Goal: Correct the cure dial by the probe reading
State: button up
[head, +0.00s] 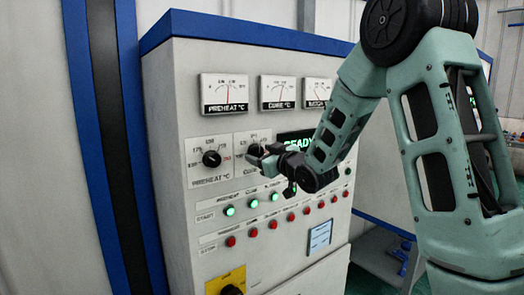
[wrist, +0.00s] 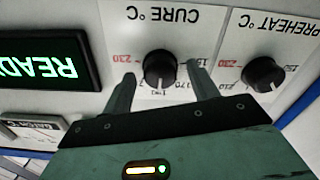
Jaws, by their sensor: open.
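The cure dial (wrist: 160,68) is a black round knob on a white scale plate labelled CURE °C, upside down in the wrist view. Its scale shows numbers including a red 230; I cannot read its exact setting. In the head view the cure dial (head: 255,149) is partly hidden by my gripper (head: 264,160). In the wrist view my gripper (wrist: 160,71) is open, with one finger on each side of the knob and visible gaps between. The CURE °C meter (head: 277,92) has a needle near mid-scale. A third meter (head: 316,91) is partly hidden by my arm.
The preheat dial (head: 211,158) sits left of the cure dial, under the preheat meter (head: 224,93). A green READY display (head: 296,141) is to the right. Green buttons (head: 252,204) and red buttons (head: 272,224) line the panel below. A yellow-plated switch (head: 229,285) is lower left.

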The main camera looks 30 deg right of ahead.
jog(key=c, duration=1)
jog(key=shift+f+b, duration=0.1)
jog(key=shift+b, duration=0.35)
jog(key=n+b, duration=0.1)
jog(key=b, duration=0.2)
jog(key=shift+f+n, duration=0.2)
jog(key=shift+n, duration=0.1)
jog(key=n+b, duration=0.2)
jog(key=b, duration=0.3)
jog(key=shift+f+n, duration=0.1)
jog(key=shift+n, duration=0.2)
jog(key=n+b, duration=0.3)
jog(key=b, duration=0.3)
jog(key=shift+n, duration=0.4)
jog(key=shift+r+n+b, duration=0.35)
jog(key=shift+n+b, duration=0.45)
jog(key=shift+b, duration=0.45)
